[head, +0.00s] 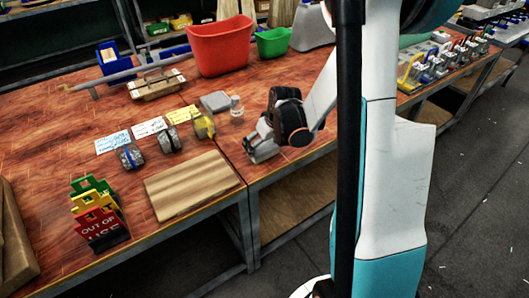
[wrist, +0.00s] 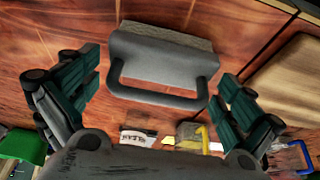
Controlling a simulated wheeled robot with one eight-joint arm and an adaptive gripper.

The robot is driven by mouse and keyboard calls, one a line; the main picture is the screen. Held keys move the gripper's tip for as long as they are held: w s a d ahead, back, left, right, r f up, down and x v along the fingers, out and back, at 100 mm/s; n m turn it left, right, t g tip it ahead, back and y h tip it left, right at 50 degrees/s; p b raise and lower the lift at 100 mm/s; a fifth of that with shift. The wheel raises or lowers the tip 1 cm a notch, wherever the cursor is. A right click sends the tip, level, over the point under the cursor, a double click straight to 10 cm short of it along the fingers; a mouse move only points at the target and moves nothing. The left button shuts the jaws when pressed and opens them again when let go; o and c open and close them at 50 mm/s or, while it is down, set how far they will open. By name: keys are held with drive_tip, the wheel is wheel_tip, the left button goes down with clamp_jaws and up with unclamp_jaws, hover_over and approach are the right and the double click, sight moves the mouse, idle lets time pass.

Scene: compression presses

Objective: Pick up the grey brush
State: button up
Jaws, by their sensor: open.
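The grey brush (wrist: 165,62) lies on the wooden table in the wrist view, its loop handle facing my gripper and a paler strip along its far edge. My gripper (wrist: 158,80) is open, with one dark green finger on each side of the brush handle, and nothing is clasped. In the head view my gripper (head: 268,135) is low over the table near its front edge. A grey shape there is mostly covered by the gripper, and I cannot tell brush from fingers.
A wooden board (head: 192,185) lies left of my gripper. A small clear bottle (head: 236,107) and a grey block (head: 215,101) stand behind it. A red bin (head: 218,45) and a green bin (head: 273,42) are at the back. Stacked signs (head: 98,215) stand front left.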

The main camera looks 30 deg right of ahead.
drive_tip(key=shift+c, duration=0.2)
drive_tip(key=c, duration=0.9)
drive_tip(key=shift+r, duration=0.1)
wheel_tip(320, 180, up, 20)
drive_tip(key=p, duration=0.7)
